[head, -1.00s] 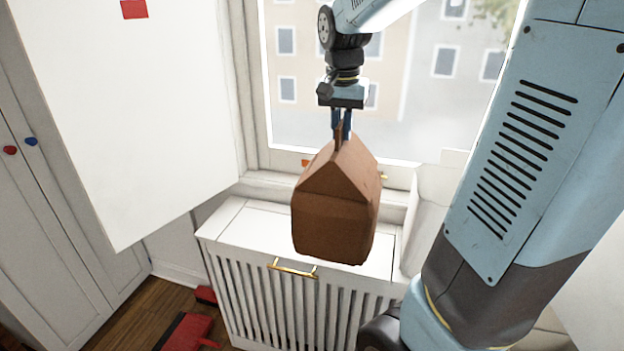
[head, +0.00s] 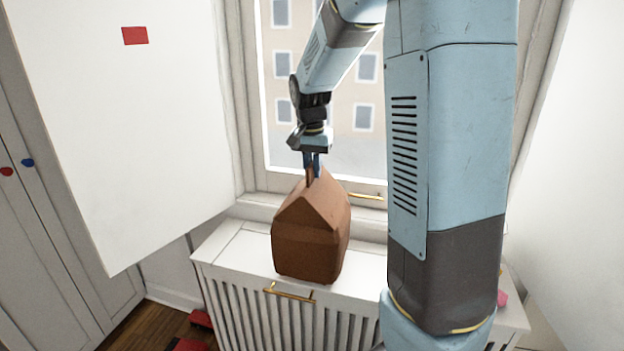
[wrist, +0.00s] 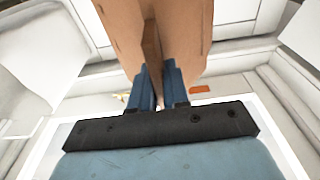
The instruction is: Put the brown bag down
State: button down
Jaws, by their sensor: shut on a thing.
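The brown bag (head: 311,238) is a folded paper bag with a peaked top. It hangs upright, or nearly so, from my gripper (head: 312,173), which is shut on its top fold. In the head view the bag is over the white slatted cabinet (head: 235,250) below the window. Its bottom overlaps the cabinet top near the front edge; I cannot tell whether it touches. In the wrist view the bag (wrist: 190,30) fills the top middle, with its top fold between the blue fingers of my gripper (wrist: 158,72).
A large white panel (head: 130,140) with a red square stands at the left. The window (head: 350,130) is behind the bag. A brass handle (head: 289,293) is on the cabinet front. Red things (head: 190,344) lie on the wooden floor. The cabinet top left of the bag is clear.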

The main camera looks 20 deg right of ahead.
aim_at(312, 178)
jog(key=shift+w+f, duration=0.2)
jog(key=shift+f, duration=1.55)
jog(key=c, duration=1.1)
grip_release()
